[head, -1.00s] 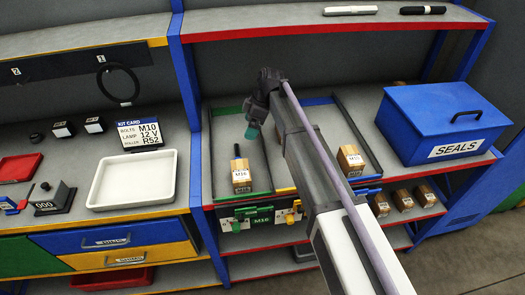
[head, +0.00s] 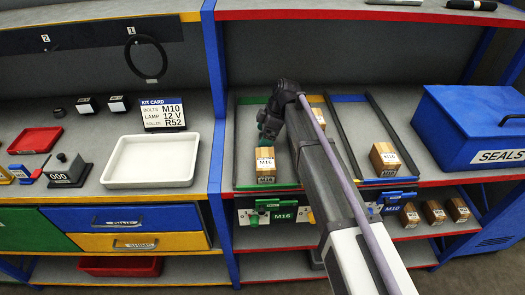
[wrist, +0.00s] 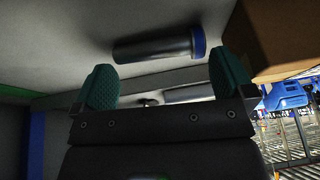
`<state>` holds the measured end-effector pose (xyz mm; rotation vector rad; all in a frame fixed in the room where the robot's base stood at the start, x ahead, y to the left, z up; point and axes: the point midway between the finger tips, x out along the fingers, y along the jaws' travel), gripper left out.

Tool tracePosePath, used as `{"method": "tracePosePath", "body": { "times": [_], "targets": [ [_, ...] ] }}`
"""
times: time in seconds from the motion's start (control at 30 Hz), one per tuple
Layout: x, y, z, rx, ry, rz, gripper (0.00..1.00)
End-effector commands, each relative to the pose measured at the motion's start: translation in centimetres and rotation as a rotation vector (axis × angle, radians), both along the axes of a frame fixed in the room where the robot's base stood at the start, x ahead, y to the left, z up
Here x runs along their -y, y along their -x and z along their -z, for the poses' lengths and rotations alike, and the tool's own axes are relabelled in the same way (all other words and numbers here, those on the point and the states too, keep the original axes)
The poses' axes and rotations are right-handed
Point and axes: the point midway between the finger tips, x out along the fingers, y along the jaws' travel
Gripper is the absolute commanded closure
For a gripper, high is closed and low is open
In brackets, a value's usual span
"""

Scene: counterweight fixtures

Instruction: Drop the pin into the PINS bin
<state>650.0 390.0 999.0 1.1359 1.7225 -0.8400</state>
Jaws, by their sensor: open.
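My gripper (head: 264,136) is open, low at the back of the wooden M16 block (head: 265,163) in the head view. In the wrist view its two green fingertips (wrist: 165,85) stand apart with nothing clasped. A grey cylinder with a blue end (wrist: 155,43), which looks like the pin, lies across the picture just beyond the fingertips. I cannot tell its exact distance from them. In the head view the pin is not distinguishable behind my gripper and the block. No bin with a readable PINS label shows.
Dark rails edge the lanes beside the block. Another wooden block (head: 384,156) stands to the right, near the blue SEALS box (head: 478,128). A white tray (head: 150,165), a red tray (head: 36,140) and a red bin (head: 120,265) are to the left. A second grey cylinder (wrist: 188,93) is partly hidden.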

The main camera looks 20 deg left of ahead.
Motion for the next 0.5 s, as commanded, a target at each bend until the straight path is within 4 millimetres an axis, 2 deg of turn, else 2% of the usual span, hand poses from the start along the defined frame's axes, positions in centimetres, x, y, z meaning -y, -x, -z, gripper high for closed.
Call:
{"method": "tracePosePath", "body": {
  "times": [0.03,0.27,0.5],
  "targets": [
    [-0.28,0.16,1.74,0.000,0.000,-0.001,0.00],
    [-0.47,0.26,1.42,0.000,0.000,0.000,0.00],
    [-0.47,0.25,1.40,0.000,0.000,0.001,0.21]
  ]
}}
